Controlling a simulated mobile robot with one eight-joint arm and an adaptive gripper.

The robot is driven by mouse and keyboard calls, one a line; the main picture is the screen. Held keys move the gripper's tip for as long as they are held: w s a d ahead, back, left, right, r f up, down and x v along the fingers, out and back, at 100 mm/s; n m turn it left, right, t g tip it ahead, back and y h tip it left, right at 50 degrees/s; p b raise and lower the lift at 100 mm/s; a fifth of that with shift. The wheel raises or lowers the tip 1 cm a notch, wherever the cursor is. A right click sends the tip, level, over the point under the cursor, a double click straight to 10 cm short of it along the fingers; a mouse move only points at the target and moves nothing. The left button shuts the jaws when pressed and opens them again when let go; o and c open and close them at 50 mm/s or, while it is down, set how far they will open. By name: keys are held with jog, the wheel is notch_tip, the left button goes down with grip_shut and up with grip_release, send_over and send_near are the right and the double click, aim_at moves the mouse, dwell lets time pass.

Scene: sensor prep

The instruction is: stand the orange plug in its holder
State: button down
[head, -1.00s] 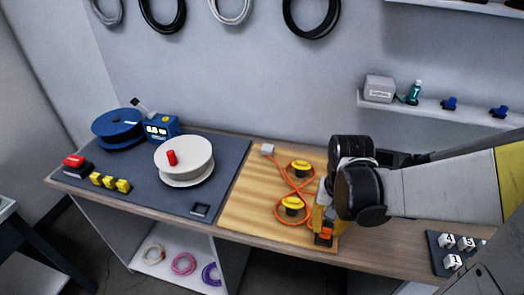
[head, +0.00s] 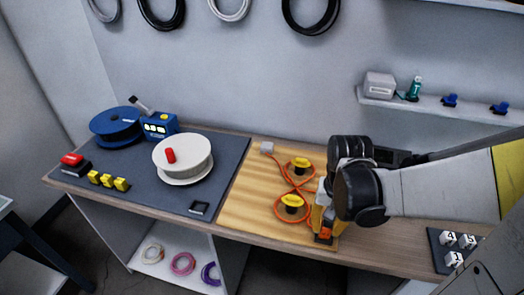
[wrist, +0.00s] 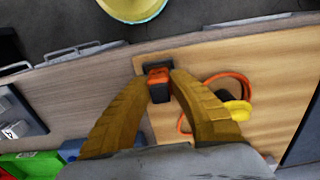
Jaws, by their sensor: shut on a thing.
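The orange plug (head: 325,236) is at the front right of the light wooden board, and also shows in the wrist view (wrist: 158,76). My gripper (wrist: 160,88) is shut on it, one yellow-brown finger on each side. A black holder (wrist: 181,68) shows around and beneath the plug, at the board's edge. I cannot tell whether the plug is fully seated in it. The orange cable (head: 279,215) winds around two yellow-capped posts (head: 292,201) (head: 301,164) and runs back to a small grey connector (head: 267,148).
A grey mat (head: 225,165) to the left bears a white spool (head: 183,157), a blue spool (head: 116,125), a blue meter (head: 160,127) and yellow blocks (head: 107,181). Numbered white blocks (head: 453,259) sit on a dark tray at the right. A wall shelf (head: 440,106) is behind.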

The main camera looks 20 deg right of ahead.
jog(key=shift+f, duration=0.3)
jog(key=c, duration=1.2)
grip_release()
jog(key=shift+r, duration=0.1)
notch_tip(320, 180, up, 8)
jog(key=p, duration=0.6)
jog(key=shift+p, duration=0.4)
jog(key=shift+w+a+r, duration=0.15)
jog(key=shift+a+r, duration=0.05)
jog(key=shift+a, duration=0.1)
jog(key=w+a+r+n+t+b, duration=0.1)
jog(key=a+r+n+t, duration=0.5)
jog(key=a+r, duration=0.4)
jog(key=shift+w+n+t+b, duration=0.2)
jog(key=shift+n+t+b, duration=0.1)
jog(key=shift+t, duration=0.2)
